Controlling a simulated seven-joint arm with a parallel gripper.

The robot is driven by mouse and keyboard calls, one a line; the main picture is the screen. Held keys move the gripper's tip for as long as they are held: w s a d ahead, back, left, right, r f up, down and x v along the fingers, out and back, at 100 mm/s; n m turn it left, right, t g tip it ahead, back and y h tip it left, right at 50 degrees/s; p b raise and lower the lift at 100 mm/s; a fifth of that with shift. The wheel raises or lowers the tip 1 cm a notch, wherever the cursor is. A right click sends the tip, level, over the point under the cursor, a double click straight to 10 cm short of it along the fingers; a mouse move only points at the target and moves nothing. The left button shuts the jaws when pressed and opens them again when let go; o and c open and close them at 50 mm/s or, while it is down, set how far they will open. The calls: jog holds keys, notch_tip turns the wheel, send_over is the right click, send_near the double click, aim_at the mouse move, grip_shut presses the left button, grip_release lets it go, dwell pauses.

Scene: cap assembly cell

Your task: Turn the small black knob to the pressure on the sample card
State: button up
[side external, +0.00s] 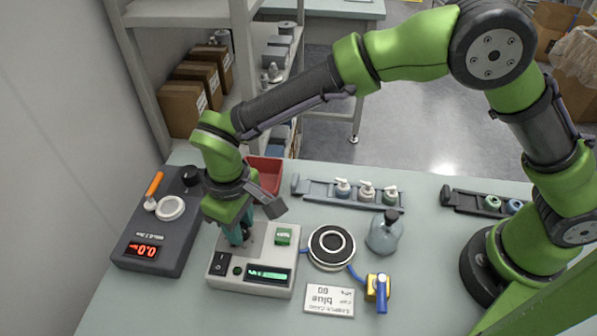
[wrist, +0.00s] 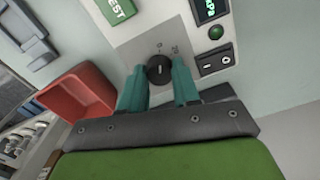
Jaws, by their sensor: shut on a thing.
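The small black knob (wrist: 159,70) sits on the pale face of a control box (wrist: 140,45), with a light mark across it and small scale numbers beside it. My gripper (wrist: 160,82) has its teal fingers on either side of the knob, shut on it. In the side external view my gripper (side external: 238,237) reaches down onto the control box (side external: 250,288) and hides the knob. The box's lit green display (side external: 268,274) is too small to read there. The sample card (side external: 330,301) lies flat right of the box and reads blue cap, 60 kPa.
The box also bears a green TEST button (side external: 283,236) and a black rocker switch (wrist: 214,62). A dark scale (side external: 150,225) reading 0.0 stands left. A red bin (side external: 265,170) is behind. A round ringed pad (side external: 331,247), a bottle (side external: 384,235) and a pump rack (side external: 325,190) stand right.

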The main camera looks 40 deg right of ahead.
jog(key=m, duration=0.3)
jog(key=shift+m, duration=0.3)
jog(key=m, duration=0.3)
jog(key=shift+m, duration=0.4)
jog(key=m, duration=1.3)
jog(key=shift+m, duration=0.3)
jog(key=m, duration=0.4)
jog(key=shift+m, duration=0.3)
jog(key=o, duration=1.1)
jog(key=shift+c, duration=0.2)
